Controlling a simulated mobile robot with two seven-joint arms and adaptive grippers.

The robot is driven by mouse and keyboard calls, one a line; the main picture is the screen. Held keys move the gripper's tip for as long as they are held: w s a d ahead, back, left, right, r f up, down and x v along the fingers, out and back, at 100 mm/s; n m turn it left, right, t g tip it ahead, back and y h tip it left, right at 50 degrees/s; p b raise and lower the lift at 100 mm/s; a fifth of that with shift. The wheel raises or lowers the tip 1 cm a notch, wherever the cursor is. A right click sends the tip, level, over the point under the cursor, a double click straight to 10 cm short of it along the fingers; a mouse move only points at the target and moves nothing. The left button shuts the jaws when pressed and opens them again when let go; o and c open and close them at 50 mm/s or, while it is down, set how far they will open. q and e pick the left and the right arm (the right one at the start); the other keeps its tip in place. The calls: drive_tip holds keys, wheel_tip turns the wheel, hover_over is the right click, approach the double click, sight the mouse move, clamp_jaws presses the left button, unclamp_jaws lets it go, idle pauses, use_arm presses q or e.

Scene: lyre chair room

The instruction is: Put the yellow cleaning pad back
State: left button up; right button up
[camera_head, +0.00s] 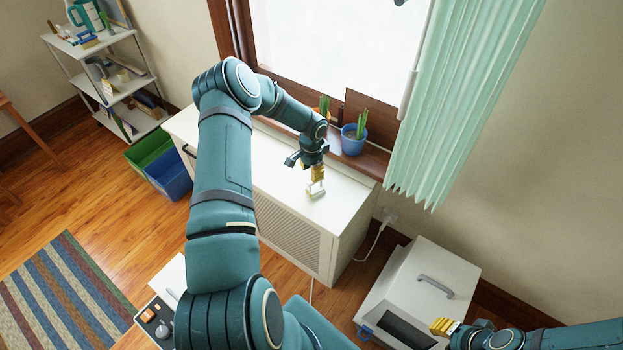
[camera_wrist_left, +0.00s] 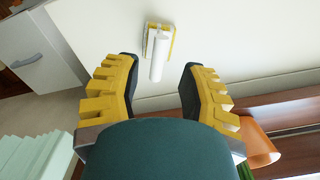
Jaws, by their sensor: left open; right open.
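The cleaning pad (camera_head: 316,193) lies on top of the white cabinet (camera_head: 345,206) below the window. In the left wrist view it shows as a white handle (camera_wrist_left: 156,58) over a flat pad with yellow edges. My left gripper (camera_head: 317,176) is over the cabinet top, close to the pad in the head view. In the left wrist view its yellow fingers (camera_wrist_left: 156,88) are open and empty, with the pad beyond their tips. My right gripper (camera_head: 441,327) is at the lower right, in front of the white box, open with nothing seen in it.
Potted plants, one in a blue pot (camera_head: 352,141), stand on the window sill. An orange pot (camera_wrist_left: 258,142) is near my left fingers. A white box with a handle (camera_head: 435,286) is on the floor. Green and blue bins (camera_head: 168,178) and a shelf (camera_head: 128,84) are left.

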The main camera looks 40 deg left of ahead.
use_arm(q)
wheel_tip(320, 180, up, 5)
drive_tip(key=s+d+f+t+h, duration=0.1)
drive_tip(key=d+h, duration=0.1)
drive_tip(key=d, duration=0.9)
drive_tip(key=s+d+f+h, duration=0.1)
drive_tip(key=s+d+h, duration=0.1)
drive_tip(key=d, duration=1)
drive_tip(key=s+d+n, duration=0.5)
drive_tip(key=s+d, duration=0.8)
drive_tip(key=s, duration=0.2)
drive_tip(key=shift+r+t, duration=0.3)
drive_tip(key=shift+r, duration=0.15)
drive_tip(key=shift+s, duration=0.1)
